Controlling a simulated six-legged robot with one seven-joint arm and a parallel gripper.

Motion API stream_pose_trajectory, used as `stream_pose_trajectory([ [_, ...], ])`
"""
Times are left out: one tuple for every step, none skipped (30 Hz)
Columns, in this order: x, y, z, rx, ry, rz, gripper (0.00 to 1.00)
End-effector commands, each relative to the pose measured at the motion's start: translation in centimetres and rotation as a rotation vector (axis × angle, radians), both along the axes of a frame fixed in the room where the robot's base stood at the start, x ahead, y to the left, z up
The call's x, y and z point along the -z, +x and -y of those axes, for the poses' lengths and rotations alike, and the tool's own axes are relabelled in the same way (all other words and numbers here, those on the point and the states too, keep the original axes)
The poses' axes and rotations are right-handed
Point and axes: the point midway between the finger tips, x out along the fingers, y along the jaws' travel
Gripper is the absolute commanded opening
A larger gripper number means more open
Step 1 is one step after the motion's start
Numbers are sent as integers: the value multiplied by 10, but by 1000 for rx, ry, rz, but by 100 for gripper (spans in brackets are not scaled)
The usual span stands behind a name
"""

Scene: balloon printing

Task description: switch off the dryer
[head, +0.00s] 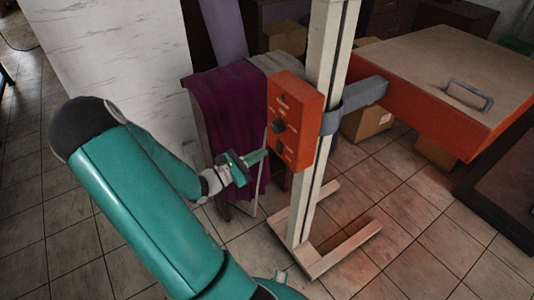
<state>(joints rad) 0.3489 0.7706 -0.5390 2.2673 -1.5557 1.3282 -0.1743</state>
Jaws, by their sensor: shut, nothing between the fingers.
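The dryer has an orange-red control box (290,120) on a pale upright post (326,70). A dark round knob (279,126) and a smaller dark switch (279,147) show on the box's front. The dryer's wide orange-red panel (440,80) with a grey handle stands out to the right on a grey bracket (356,104). My gripper (262,154) is shut and empty. Its tip is just left of the box's lower front, near the switch. I cannot tell whether it touches the box. The switch's position is too small to read.
A purple cloth (228,110) hangs behind my gripper. A white wall panel (115,60) stands at left. The post's wooden foot (335,245) spreads over the tiled floor. Cardboard boxes (366,122) sit behind the post. A dark frame (505,190) is at right.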

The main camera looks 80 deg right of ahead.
Motion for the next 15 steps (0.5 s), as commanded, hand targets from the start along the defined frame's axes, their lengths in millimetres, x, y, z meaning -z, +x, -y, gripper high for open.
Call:
stream_pose_trajectory([
  [-1, 9, -8, -7, 1, 2, 0],
  [-2, 12, -12, -6, 1, 2, 0],
  [-3, 18, -17, -6, 1, 2, 0],
  [-4, 22, -21, -6, 1, 1, 0],
  [-4, 25, -26, -5, 1, 1, 0],
  [-5, 31, -31, -6, 1, 2, 0],
  [-6, 35, -35, -5, 1, 2, 0],
  [-7, 39, -40, -7, 1, 2, 0],
  [-8, 44, -45, -5, 1, 2, 0],
  [-8, 47, -48, -5, 1, 1, 0],
  [-9, 50, -51, -5, 1, 1, 0],
  [-9, 53, -55, -4, 1, 2, 0],
  [-10, 55, -57, -3, 0, 1, 0],
  [-10, 57, -59, -3, 1, 0, 0],
  [-11, 59, -62, -2, 0, 0, 0],
])
